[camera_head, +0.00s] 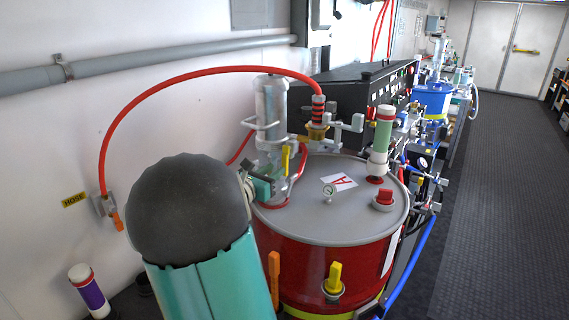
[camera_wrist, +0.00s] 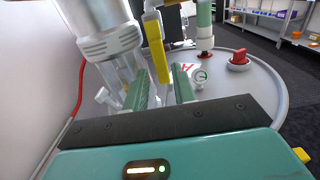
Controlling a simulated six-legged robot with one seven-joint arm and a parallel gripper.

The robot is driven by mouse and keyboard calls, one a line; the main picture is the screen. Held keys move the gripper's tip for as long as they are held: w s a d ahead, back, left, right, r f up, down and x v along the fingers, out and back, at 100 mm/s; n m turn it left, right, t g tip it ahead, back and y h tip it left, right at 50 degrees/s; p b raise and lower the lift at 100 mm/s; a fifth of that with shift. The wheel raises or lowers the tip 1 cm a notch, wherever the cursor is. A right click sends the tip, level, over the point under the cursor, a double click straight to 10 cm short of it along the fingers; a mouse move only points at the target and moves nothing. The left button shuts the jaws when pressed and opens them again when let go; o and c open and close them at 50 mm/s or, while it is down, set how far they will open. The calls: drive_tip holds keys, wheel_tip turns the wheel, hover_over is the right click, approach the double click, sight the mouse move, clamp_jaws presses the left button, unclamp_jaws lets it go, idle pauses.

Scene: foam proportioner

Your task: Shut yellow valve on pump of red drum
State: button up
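The red drum (camera_head: 305,262) has a grey lid (camera_head: 335,218) and stands right of my arm. The grey and white pump (camera_head: 272,108) rises from the back left of the lid; its lower body fills the upper left of the wrist view (camera_wrist: 105,30). The yellow valve handle (camera_head: 285,158) hangs beside the pump and points down. In the wrist view the handle (camera_wrist: 157,50) stands just past my fingertips, in line with the gap between them. My gripper (camera_wrist: 161,82) has its two green fingers apart, with nothing visibly held. Whether a finger touches the handle cannot be told.
A red knob (camera_head: 385,197), a gauge (camera_head: 328,191) and a green-and-white cylinder (camera_head: 382,138) stand on the lid. Another yellow handle (camera_head: 334,277) is on the drum's side. A red hose (camera_head: 185,76) arches from wall to pump. A black control panel (camera_head: 350,95) stands behind; the right floor is clear.

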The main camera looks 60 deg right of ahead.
sight(283, 164)
drive_tip(key=d, duration=0.4)
drive_tip(key=s+d, duration=0.1)
drive_tip(key=d, duration=0.1)
drive_tip(key=shift+d, duration=0.25)
clamp_jaws()
